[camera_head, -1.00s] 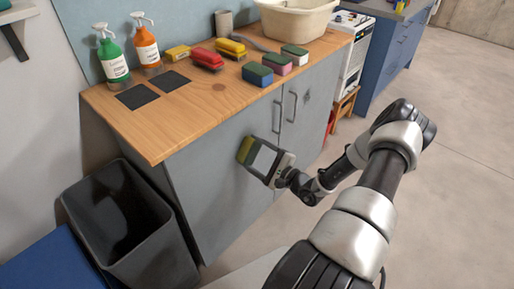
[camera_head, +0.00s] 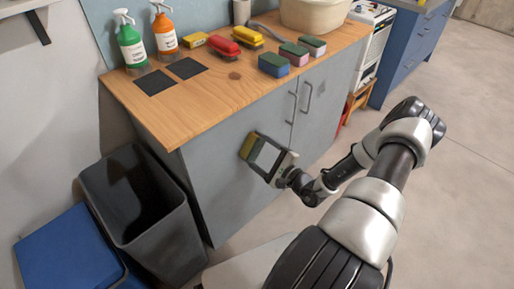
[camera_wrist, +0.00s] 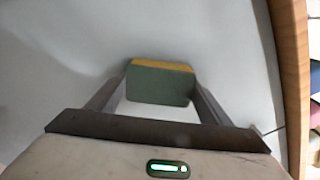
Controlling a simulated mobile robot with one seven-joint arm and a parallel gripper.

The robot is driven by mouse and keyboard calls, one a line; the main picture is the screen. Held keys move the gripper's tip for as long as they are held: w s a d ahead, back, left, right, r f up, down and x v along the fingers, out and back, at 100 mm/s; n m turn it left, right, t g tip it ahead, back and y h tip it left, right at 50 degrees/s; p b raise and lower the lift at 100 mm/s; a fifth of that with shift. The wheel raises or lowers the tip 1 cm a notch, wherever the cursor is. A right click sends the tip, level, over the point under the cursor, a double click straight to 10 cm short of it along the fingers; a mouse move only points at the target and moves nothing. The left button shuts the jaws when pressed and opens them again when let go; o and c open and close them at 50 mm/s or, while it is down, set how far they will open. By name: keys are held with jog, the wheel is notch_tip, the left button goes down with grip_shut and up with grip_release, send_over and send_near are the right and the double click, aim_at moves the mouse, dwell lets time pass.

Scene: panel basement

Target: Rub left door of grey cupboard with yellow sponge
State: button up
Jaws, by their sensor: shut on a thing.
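The grey cupboard stands under a wooden worktop. Its left door (camera_head: 222,165) is closed and fills the left part of its front, with a vertical handle (camera_head: 293,107) near its right edge. My gripper (camera_head: 254,147) is in front of this door, below and left of the handle. It is shut on the yellow sponge (camera_head: 247,146), which has a green side. In the wrist view the sponge (camera_wrist: 160,82) sits between the fingers, its yellow layer toward the grey surface. It looks to be at the door, but I cannot tell if it touches.
On the worktop (camera_head: 205,92) stand green (camera_head: 131,48) and orange (camera_head: 165,35) bottles, brushes, several other sponges (camera_head: 273,65) and a pale basin (camera_head: 315,14). A dark bin (camera_head: 150,220) stands left of the cupboard. Open floor (camera_head: 460,180) lies to the right.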

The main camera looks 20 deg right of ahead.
jog(key=shift+s+d, duration=0.1)
jog(key=shift+p+v, duration=0.5)
jog(key=shift+v, duration=2.45)
jog(key=v, duration=0.3)
jog(key=shift+r+p+x, duration=0.2)
jog(key=shift+r+x, duration=0.05)
jog(key=shift+x, duration=0.95)
jog(key=shift+r+p+x, duration=0.25)
jog(key=shift+r+x, duration=0.05)
jog(key=shift+x, duration=0.85)
jog(key=shift+r+p+x, duration=0.2)
jog(key=shift+r+x, duration=0.05)
jog(key=shift+x, duration=0.95)
jog(key=shift+x, duration=1.05)
